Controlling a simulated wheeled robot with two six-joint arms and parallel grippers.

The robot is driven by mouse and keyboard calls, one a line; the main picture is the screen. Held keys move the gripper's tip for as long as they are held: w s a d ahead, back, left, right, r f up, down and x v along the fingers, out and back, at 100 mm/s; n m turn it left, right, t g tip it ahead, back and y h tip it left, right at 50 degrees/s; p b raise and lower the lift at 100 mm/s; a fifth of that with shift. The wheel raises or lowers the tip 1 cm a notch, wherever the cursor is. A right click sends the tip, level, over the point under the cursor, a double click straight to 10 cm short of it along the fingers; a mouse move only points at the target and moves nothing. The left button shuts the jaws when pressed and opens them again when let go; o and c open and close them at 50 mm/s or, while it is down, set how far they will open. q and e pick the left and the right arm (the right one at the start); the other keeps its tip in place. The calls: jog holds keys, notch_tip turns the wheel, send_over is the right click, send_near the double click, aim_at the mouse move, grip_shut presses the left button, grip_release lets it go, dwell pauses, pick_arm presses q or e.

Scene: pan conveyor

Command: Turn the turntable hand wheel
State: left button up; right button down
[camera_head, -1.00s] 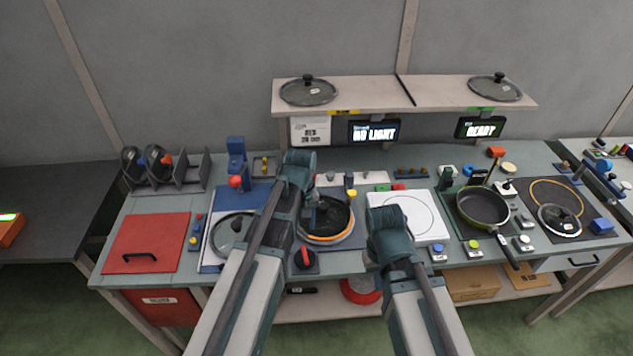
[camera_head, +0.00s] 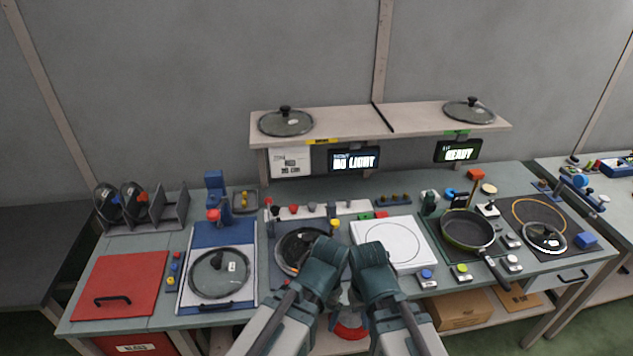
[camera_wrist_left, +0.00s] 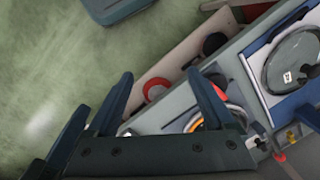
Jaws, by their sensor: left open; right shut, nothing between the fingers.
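A glass lid (camera_head: 220,272) lies on the blue and white board at left. A white square plate (camera_head: 390,243) and a frying pan (camera_head: 468,230) stand to the right. A shelf (camera_head: 350,125) with two lids spans the back. A red round object (camera_wrist_left: 156,88) sits under the bench.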

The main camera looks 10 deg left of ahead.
pick_arm(q)
jog(key=shift+o, duration=0.6)
jog(key=shift+w+r, duration=0.1)
jog(key=shift+w, duration=0.15)
jog(key=w+a+r+m+h+p, duration=0.1)
jog(key=w+a+r+m+p, duration=0.25)
jog(key=w+a+m, duration=0.85)
jog(key=f+n+b, duration=0.1)
jog(key=f+b, duration=0.3)
jog(key=w+d+f+n+b, duration=0.1)
jog(key=f+b, duration=0.4)
jog(key=f+n+b, duration=0.1)
jog(key=f+b, duration=0.3)
jog(key=f, duration=0.1)
jog(key=shift+w+d+b, duration=0.3)
jog(key=shift+d+b, duration=0.05)
jog(key=shift+b, duration=0.05)
jog(key=c, duration=1.2)
